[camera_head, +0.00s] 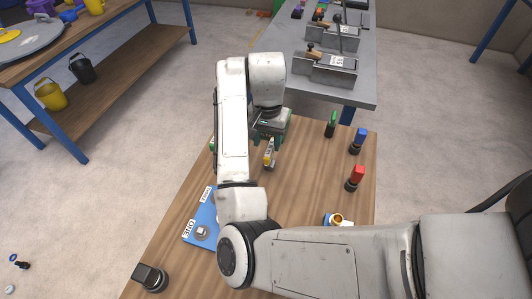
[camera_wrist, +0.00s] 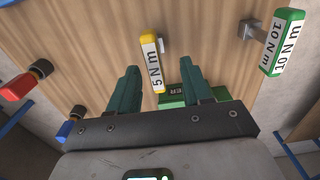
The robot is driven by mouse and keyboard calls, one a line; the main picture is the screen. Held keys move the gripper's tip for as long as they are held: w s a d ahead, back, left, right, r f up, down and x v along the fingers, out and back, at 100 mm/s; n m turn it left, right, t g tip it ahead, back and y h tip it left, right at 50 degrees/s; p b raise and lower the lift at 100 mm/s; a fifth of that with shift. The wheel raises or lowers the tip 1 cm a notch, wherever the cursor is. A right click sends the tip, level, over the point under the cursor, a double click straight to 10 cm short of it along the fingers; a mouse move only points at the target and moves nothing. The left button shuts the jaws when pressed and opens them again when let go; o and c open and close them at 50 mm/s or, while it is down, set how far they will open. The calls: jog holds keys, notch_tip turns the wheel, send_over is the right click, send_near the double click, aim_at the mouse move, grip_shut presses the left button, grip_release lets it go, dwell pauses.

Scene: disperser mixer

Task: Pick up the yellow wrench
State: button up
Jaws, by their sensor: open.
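The yellow wrench (camera_head: 268,158), a short block-like handle with a white face, stands on the wooden table below my gripper (camera_head: 268,141). In the wrist view the yellow wrench (camera_wrist: 152,64) shows its "5 N m" label. There it appears in the gap between the two green fingers of my gripper (camera_wrist: 161,70), nearer the left fingertip. The fingers are open and apart, with nothing held. Whether the handle is level with the fingertips or still below them I cannot tell.
A green "10 N m" wrench (camera_wrist: 285,42) stands right in the wrist view. Green (camera_head: 332,122), blue (camera_head: 360,139) and red (camera_head: 357,175) handled tools stand on the table's right side. A blue labelled panel (camera_head: 190,235) lies front left. A grey workbench (camera_head: 365,88) with vises is behind.

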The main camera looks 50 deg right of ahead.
aim_at(270, 148)
notch_tip(270, 148, down, 2)
jog(key=shift+d+f+b, duration=0.1)
jog(key=shift+f+b, duration=0.1)
jog(key=shift+b, duration=0.1)
jog(key=f, duration=0.4)
jog(key=shift+s+d+f+p, duration=0.1)
jog(key=shift+s+d+p, duration=0.1)
jog(key=shift+s+p, duration=0.15)
jog(key=shift+f, duration=0.65)
jog(key=shift+c, duration=0.4)
grip_shut()
